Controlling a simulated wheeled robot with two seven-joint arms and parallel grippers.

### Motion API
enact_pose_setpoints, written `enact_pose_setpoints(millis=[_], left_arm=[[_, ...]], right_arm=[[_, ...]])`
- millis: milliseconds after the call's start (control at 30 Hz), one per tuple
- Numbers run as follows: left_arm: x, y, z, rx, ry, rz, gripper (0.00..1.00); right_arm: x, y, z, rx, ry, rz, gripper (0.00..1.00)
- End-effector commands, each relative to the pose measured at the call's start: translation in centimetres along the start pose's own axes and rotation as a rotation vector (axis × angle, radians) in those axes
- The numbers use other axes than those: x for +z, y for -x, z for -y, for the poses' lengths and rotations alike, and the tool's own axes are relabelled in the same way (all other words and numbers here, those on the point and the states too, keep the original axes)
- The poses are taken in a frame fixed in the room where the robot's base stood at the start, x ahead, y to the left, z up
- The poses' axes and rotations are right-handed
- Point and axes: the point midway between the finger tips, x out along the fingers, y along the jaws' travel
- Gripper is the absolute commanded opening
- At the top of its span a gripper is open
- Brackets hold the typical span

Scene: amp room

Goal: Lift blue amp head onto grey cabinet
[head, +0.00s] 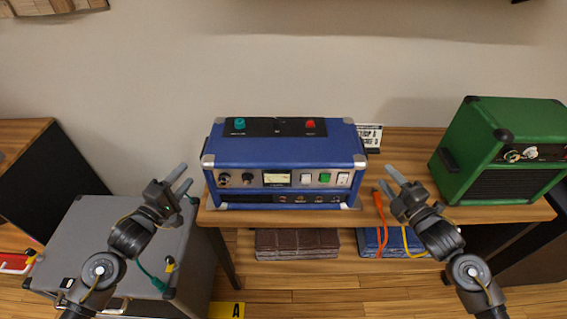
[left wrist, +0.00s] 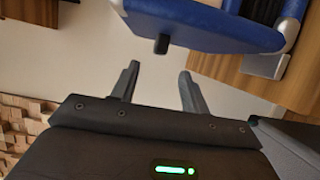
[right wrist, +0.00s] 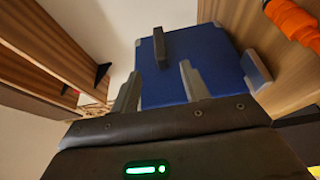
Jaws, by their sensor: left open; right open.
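The blue amp head (head: 284,158) stands upright on a wooden table, with grey corners, knobs and a meter on its front. The grey cabinet (head: 110,225) stands lower, left of the table. My left gripper (head: 180,180) is open and empty, left of the amp head and above the cabinet's right part. My right gripper (head: 390,178) is open and empty, just right of the amp head. The left wrist view shows the amp's blue side (left wrist: 215,22) beyond the open fingers. The right wrist view shows its other blue side (right wrist: 190,70), with a dark handle, ahead of the fingers. Neither gripper visibly touches it.
A green amp (head: 500,150) stands at the table's right end. Orange (head: 378,205) and yellow cables hang near my right gripper. The wooden table (head: 480,213) has bare surface in front of the green amp.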

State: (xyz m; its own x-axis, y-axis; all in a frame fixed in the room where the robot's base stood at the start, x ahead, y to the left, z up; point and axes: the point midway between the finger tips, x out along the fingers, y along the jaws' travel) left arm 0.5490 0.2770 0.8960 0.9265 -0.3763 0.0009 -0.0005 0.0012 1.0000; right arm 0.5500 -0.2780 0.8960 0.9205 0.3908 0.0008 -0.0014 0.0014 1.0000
Motion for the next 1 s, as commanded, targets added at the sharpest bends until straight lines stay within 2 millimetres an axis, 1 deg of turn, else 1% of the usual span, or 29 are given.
enact_pose_setpoints(millis=[167, 500, 700, 833, 1000], left_arm=[[0.0, -1.2, 0.0, 0.001, 0.000, -0.001, 0.45], [0.0, -7.0, -0.1, 0.001, 0.000, -0.002, 0.45], [0.0, -9.6, 0.0, 0.000, -0.001, -0.001, 0.45], [0.0, -10.5, 0.0, -0.001, -0.001, -0.001, 0.45], [0.0, -10.8, 0.0, -0.001, -0.001, 0.000, 0.45]], right_arm=[[0.0, -1.3, 0.0, 0.002, -0.001, 0.000, 0.45], [0.0, -7.0, 0.0, 0.001, -0.003, 0.002, 0.45], [0.0, -9.6, 0.0, 0.000, -0.003, 0.002, 0.45], [0.1, -10.4, 0.0, -0.001, -0.002, 0.002, 0.45], [0.0, -10.8, 0.0, 0.000, -0.002, 0.001, 0.45]])
